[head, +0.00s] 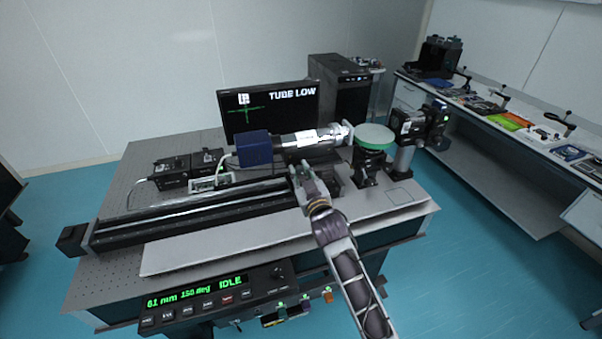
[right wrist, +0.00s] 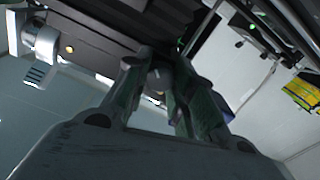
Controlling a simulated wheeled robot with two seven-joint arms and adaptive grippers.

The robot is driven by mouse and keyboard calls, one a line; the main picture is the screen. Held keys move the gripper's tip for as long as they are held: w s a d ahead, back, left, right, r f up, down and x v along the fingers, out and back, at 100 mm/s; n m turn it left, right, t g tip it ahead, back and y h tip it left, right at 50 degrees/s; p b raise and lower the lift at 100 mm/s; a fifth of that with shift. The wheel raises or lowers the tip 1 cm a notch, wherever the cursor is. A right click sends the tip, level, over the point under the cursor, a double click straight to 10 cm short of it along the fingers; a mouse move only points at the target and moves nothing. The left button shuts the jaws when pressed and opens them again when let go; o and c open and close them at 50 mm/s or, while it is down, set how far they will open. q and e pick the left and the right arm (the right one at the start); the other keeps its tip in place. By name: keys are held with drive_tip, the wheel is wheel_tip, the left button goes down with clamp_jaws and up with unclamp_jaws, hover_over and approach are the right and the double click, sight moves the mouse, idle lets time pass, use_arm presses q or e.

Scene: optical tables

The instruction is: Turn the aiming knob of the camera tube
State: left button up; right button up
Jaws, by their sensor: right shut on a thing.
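The camera tube (head: 308,138) lies level on the optical table, with a blue box-shaped body (head: 255,149) at its left end and a silver front part at its right. My right gripper (head: 305,180) reaches in from below, just under and in front of the tube. In the right wrist view its fingertips (right wrist: 160,68) are shut on a small dark part, likely the aiming knob, mostly hidden between the fingers. The monitor (head: 268,106) behind the tube reads "TUBE LOW" and shows a green cross. My left gripper does not show.
A long black rail (head: 190,212) runs along the table's front. A round green-topped mount (head: 373,135) and a black device on a post (head: 408,125) stand to the right. A control panel (head: 230,295) reading "IDLE" hangs at the front edge. A side bench (head: 500,140) holds tools.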

idle(0.3)
drive_tip(key=o, duration=1.1)
drive_tip(key=shift+c, duration=0.2)
drive_tip(key=shift+s, duration=0.1)
drive_tip(key=v, duration=1.1)
drive_tip(key=shift+s, duration=0.35)
drive_tip(key=shift+d, duration=0.1)
